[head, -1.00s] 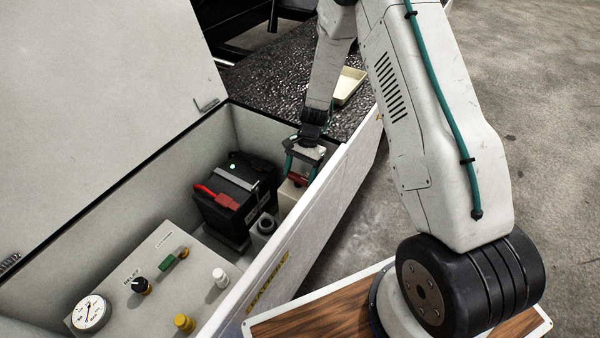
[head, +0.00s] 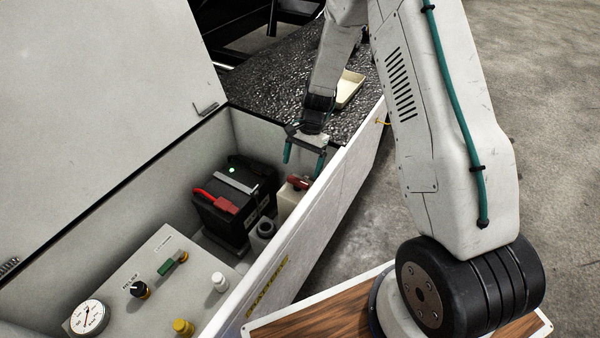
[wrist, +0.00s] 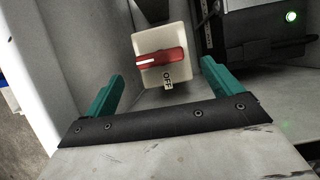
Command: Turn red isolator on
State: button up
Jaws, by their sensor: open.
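The red isolator handle (wrist: 160,59) sits on a cream switch box (wrist: 178,40) in the wrist view. It lies roughly crosswise in that picture, its white-marked end to the left, and an OFF label (wrist: 168,83) shows beside it. In the head view the red handle (head: 299,182) is on top of the cream box at the far right corner of the open compartment. My gripper (head: 304,165) is open and empty above it, its teal fingers apart. In the wrist view the fingers stand either side of the handle's near side, not touching it.
A black battery (head: 222,220) with a red terminal cover and a green light stands left of the switch box. The compartment's front wall (head: 338,170) runs close on the right. A panel with a gauge (head: 89,318), knobs and a green switch lies nearer. The lid (head: 95,110) stands open.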

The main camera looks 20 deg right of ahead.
jog(key=shift+v, duration=1.35)
jog(key=shift+r, duration=0.1)
jog(key=s+a+r+n+t+h, duration=0.15)
jog(key=s+r, duration=0.25)
jog(key=r, duration=0.4)
jog(key=s+r+n, duration=0.2)
jog(key=s+r, duration=0.1)
jog(key=r, duration=0.4)
jog(key=s+r+n, duration=0.2)
jog(key=s+r, duration=0.2)
jog(key=r, duration=0.4)
jog(key=s+r+n+t+h, duration=0.1)
jog(key=s+r, duration=0.3)
jog(key=s, duration=0.6)
jog(key=s+d+r+n+t+h, duration=0.1)
jog(key=s+r+n, duration=0.3)
jog(key=s, duration=0.7)
jog(key=shift+s+r, duration=0.2)
jog(key=shift+r, duration=0.5)
jog(key=shift+n, duration=0.25)
